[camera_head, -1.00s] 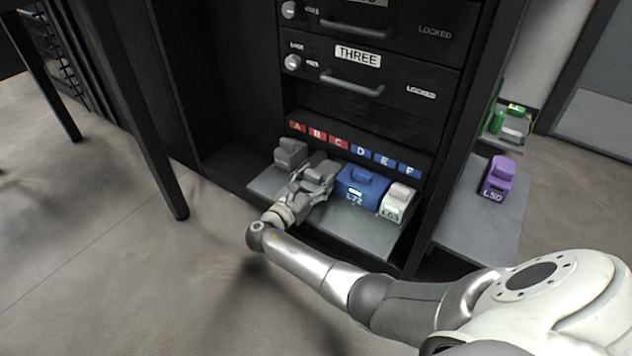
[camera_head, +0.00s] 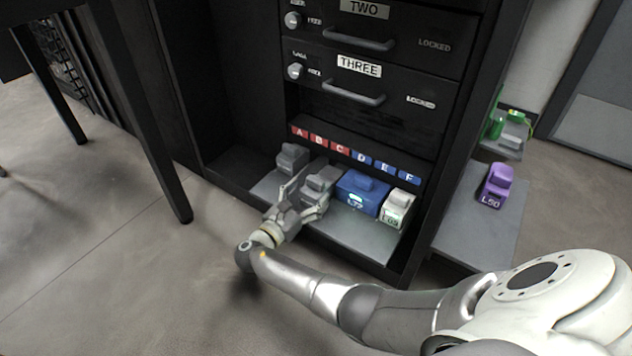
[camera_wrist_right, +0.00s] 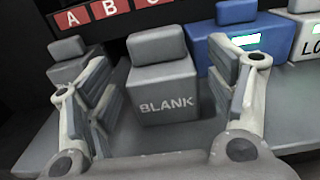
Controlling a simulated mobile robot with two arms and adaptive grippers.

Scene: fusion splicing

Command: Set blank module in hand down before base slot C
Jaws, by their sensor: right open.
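The grey blank module (camera_wrist_right: 163,95), lettered BLANK, stands upright on the base shelf (camera_head: 365,233), below the red C label (camera_head: 340,149). It also shows in the head view (camera_head: 319,184), partly hidden by my gripper. My right gripper (camera_head: 306,195) is open in front of the module. In the right wrist view its fingers (camera_wrist_right: 165,105) stand apart on either side of the module, with gaps between them and its sides. My left gripper is not in view.
A second grey module (camera_head: 291,157) stands to the left. A blue module (camera_head: 361,192) is close on the right, then a white module (camera_head: 398,208). A purple module (camera_head: 495,185) sits on a side shelf (camera_head: 478,232). Drawers overhang the base shelf.

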